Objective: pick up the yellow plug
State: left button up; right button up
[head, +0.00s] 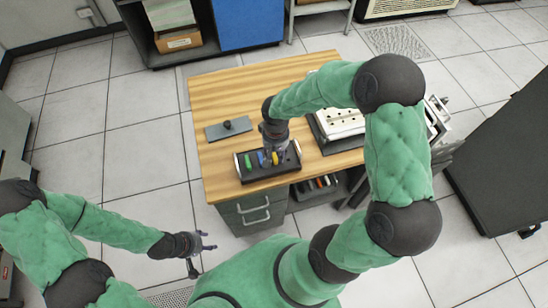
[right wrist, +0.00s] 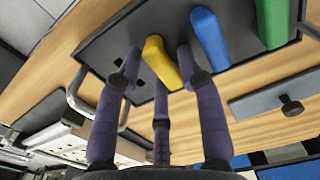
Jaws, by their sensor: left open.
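The yellow plug (head: 275,158) stands in a dark tray (head: 286,171) at the table's front edge, at the right end of a row with a blue plug (head: 262,159) and a green plug (head: 248,162). My right gripper (head: 275,150) reaches down over the tray. In the right wrist view, its purple fingers (right wrist: 160,55) are spread around the yellow plug (right wrist: 163,64), with a small gap visible at its left side. Contact on the right side is unclear. My left gripper (head: 208,241) is open and empty, away from the table at the lower left.
A grey plate with a dark knob (head: 214,131) lies left on the wooden table (head: 225,92). A white holed device (head: 342,122) stands to the right, partly behind my right arm. Drawers (head: 250,208) and a shelf with coloured items (head: 318,184) are below. The table's back left is clear.

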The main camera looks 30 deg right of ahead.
jog(key=shift+f, duration=0.4)
jog(key=c, duration=0.7)
jog(key=shift+r, duration=0.1)
